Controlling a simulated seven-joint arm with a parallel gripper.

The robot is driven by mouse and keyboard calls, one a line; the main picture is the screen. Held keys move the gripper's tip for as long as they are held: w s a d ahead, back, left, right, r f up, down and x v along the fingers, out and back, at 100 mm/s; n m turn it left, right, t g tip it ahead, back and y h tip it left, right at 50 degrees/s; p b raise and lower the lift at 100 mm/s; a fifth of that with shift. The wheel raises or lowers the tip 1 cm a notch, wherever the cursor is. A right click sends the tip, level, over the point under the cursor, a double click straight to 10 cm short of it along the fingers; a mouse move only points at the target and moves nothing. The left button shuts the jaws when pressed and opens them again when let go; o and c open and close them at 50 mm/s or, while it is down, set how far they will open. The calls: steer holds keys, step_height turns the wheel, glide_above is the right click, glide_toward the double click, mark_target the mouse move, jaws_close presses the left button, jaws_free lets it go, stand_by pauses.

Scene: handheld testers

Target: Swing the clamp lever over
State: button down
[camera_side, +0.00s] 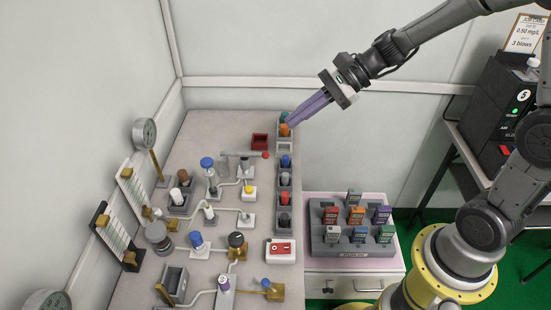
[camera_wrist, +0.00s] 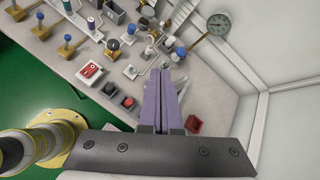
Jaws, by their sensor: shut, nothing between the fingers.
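A grey lever bar with a red knob (camera_side: 265,155) lies across the bench's upper middle and appears to be the clamp lever. It points right in the side view, with its other end near a small grey upright post (camera_side: 225,167). I cannot make the lever out clearly in the wrist view, where my fingers cover part of the bench. My gripper (camera_side: 290,123) has long purple fingers, shut and empty, and also shows in the wrist view (camera_wrist: 166,72). In the side view its tips appear up and right of the red knob, over the orange-topped item; their height is unclear.
A red open box (camera_side: 260,141) sits left of the fingertips. A row of grey holders (camera_side: 284,179) runs along the bench's right edge. Blue-capped valves (camera_side: 207,163), gauges (camera_side: 145,133) and pipes crowd the left. A tray of coloured blocks (camera_side: 350,246) stands to the right.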

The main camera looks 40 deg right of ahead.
steer(key=w+d+f+m+t, duration=0.1)
steer(key=w+d+f+m, duration=0.55)
steer(key=f, duration=0.45)
steer(key=m, duration=0.4)
glide_toward(281, 171)
steer(key=a+r, duration=0.2)
steer(key=x, duration=0.9)
steer(key=shift+s+f, duration=0.25)
steer(key=shift+s, duration=0.1)
steer(key=r, duration=0.1)
steer(key=w+r, duration=0.1)
steer(key=shift+w+a+r, duration=0.1)
steer(key=shift+w+r, duration=0.4)
steer(key=shift+r, duration=0.25)
steer(key=shift+r+h, duration=0.15)
steer(key=shift+h, duration=0.15)
steer(key=shift+r+g, duration=0.2)
steer(key=shift+g, duration=0.2)
